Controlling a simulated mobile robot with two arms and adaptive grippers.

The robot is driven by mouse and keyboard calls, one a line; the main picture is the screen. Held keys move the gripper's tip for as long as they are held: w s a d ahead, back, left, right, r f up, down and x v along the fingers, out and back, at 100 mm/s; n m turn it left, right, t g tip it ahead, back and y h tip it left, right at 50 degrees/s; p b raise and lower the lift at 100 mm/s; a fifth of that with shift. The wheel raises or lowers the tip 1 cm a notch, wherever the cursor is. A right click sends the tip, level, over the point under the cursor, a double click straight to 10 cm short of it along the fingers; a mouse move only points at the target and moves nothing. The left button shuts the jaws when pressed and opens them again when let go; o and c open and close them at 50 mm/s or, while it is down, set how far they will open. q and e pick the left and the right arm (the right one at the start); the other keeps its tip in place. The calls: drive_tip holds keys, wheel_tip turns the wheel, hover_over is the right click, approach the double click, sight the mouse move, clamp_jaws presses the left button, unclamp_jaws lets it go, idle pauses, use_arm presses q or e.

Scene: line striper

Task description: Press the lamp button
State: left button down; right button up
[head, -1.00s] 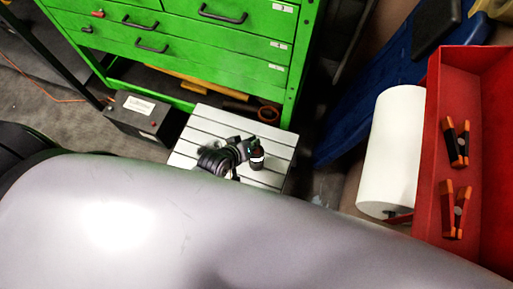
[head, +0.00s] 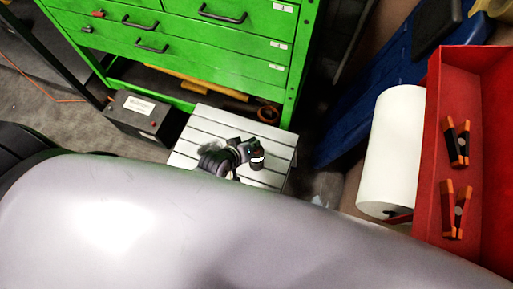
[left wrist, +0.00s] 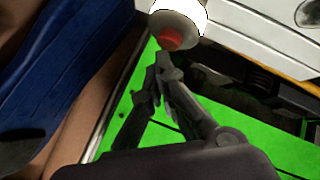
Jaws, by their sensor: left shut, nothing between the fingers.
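In the left wrist view a white round housing (left wrist: 183,14) with a red button-like end (left wrist: 171,39) is at the top centre. My left gripper (left wrist: 164,66) is shut and empty, its dark fingertips just below the red end. I cannot tell whether they touch it. In the head view my dark left gripper (head: 258,159) is small, above a slatted grey surface (head: 190,140); its fingertips are not clear. The red end is not clearly visible there. My right gripper is not in view.
A green drawer cabinet (head: 200,45) stands behind. A dark box (head: 140,117) with a white label is at left. A white roll (head: 393,150) and a red tray (head: 438,110) with black-and-orange clamps are at right. My pale arm covers the head view's lower part.

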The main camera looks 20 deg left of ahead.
use_arm(q)
drive_tip(key=shift+f, duration=0.45)
idle(0.4)
drive_tip(key=shift+r, duration=0.1)
drive_tip(key=shift+r+p, duration=0.8)
drive_tip(key=shift+p, duration=0.15)
drive_tip(key=shift+r, duration=0.1)
wheel_tip(320, 180, up, 6)
drive_tip(key=p, duration=0.7)
